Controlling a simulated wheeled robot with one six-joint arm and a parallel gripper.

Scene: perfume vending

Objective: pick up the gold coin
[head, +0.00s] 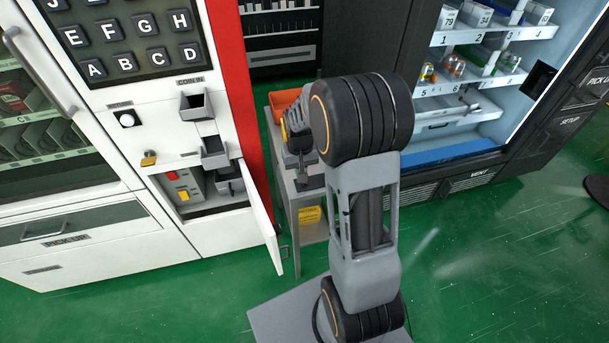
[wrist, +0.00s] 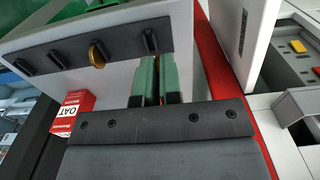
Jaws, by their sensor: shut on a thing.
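A gold, round-edged piece (wrist: 97,54), which looks like the gold coin, sits in a slot of a dark strip (wrist: 75,52) in the wrist view. The strip is on a white panel. My gripper (wrist: 157,65) has green fingers close together, just below the right-hand slot and to the right of the gold piece. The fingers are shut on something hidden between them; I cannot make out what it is.
The white machine's small door (head: 259,220) stands open beside the grey cart (head: 293,215). A red side panel (wrist: 225,75) is close on the right in the wrist view. A red-and-white box (wrist: 75,112) is at lower left. Green floor (head: 480,265) is clear at right.

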